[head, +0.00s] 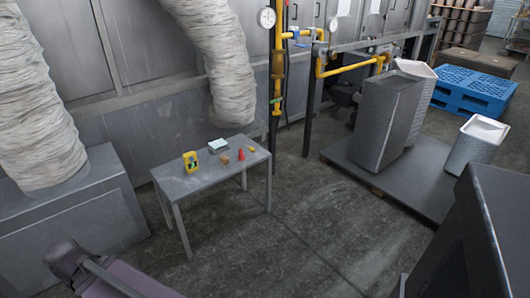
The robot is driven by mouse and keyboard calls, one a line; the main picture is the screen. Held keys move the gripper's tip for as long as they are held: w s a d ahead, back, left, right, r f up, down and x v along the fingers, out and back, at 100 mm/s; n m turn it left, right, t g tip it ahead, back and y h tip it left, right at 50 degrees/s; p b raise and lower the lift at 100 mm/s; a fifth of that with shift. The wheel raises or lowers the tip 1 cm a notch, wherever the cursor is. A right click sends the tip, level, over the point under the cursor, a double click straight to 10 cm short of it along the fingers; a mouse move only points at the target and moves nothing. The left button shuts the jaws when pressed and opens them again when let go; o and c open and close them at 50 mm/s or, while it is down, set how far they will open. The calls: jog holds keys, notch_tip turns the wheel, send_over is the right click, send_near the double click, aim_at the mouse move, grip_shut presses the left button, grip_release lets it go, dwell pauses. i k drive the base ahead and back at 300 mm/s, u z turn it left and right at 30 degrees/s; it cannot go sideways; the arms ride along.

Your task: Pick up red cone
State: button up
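The red cone (241,155) is small and stands upright on a grey table (201,183), towards its right side. A small brown-orange item (224,159) lies to its left, and a small yellow item (252,148) to its right, both apart from it. My gripper is not in view. A part of what looks like my own arm shows at the bottom left, well short of the table.
A yellow-green item (191,162) and a white-topped box (218,145) also sit on the table. Stacked grey trays (384,120) stand on a dark platform (365,182) at the right. Yellow pipes (278,70) rise behind the table. The floor in front (270,245) is clear.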

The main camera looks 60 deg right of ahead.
aim_at(241, 157)
jog(key=u, duration=0.55)
jog(key=k, duration=0.15)
jog(key=z, duration=2)
jog(key=k, duration=0.65)
jog(key=u, duration=0.75)
jog(key=k, duration=0.7)
jog(key=z, duration=0.15)
jog(key=i, duration=1.45)
jog(key=z, duration=0.35)
